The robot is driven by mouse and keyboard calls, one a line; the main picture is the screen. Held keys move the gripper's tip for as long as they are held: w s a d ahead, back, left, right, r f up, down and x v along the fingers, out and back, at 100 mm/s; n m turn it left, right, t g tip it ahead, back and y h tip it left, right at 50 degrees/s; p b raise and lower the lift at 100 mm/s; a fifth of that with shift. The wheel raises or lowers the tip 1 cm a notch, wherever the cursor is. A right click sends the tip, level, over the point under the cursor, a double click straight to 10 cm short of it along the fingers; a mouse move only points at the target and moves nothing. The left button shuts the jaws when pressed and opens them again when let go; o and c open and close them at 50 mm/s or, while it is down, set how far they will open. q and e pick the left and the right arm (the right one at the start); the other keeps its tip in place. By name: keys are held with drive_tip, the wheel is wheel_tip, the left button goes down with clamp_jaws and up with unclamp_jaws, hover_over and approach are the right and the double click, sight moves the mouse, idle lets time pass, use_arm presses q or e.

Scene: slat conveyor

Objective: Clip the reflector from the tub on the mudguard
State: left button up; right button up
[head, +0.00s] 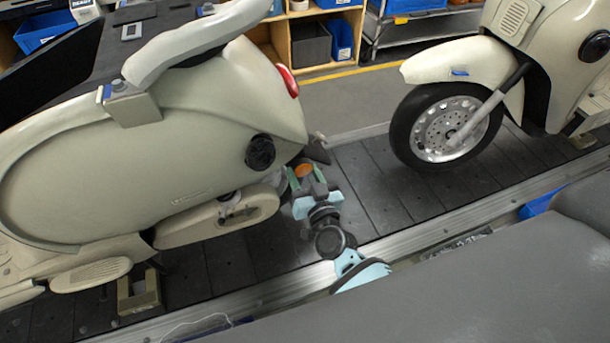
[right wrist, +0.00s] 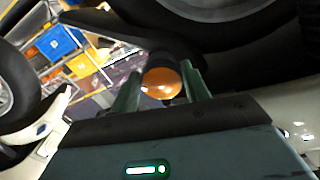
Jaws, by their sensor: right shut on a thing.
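My right gripper (head: 306,178) is shut on an orange round reflector (head: 303,170), beside the tail of the cream scooter (head: 190,150). In the right wrist view the reflector (right wrist: 161,84) sits between the two green fingers of the right gripper (right wrist: 161,75). The dark mudguard (head: 318,150) sticks out at the scooter's rear, just above and right of the reflector. In the right wrist view the dark mudguard (right wrist: 165,38) lies right behind the reflector; whether they touch I cannot tell. My left gripper is out of view.
A second scooter's front wheel (head: 440,125) stands to the right on the same slat conveyor (head: 370,185). The conveyor's metal rail (head: 425,237) runs below my right gripper. A blue container (head: 540,202) shows partly at the right. Shelves with bins stand at the back.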

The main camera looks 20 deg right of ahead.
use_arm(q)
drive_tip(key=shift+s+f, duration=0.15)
use_arm(e)
drive_tip(key=shift+w, duration=1.5)
idle(0.4)
drive_tip(key=o, duration=1)
drive_tip(key=s+p, duration=0.2)
drive_tip(key=s, duration=0.5)
drive_tip(key=shift+r, duration=0.15)
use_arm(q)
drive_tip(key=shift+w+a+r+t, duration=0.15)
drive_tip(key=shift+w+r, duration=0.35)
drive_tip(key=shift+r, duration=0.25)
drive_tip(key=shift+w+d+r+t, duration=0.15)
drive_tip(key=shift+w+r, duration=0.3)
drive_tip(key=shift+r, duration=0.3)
use_arm(e)
drive_tip(key=shift+s+d, duration=0.1)
drive_tip(key=shift+s, duration=0.3)
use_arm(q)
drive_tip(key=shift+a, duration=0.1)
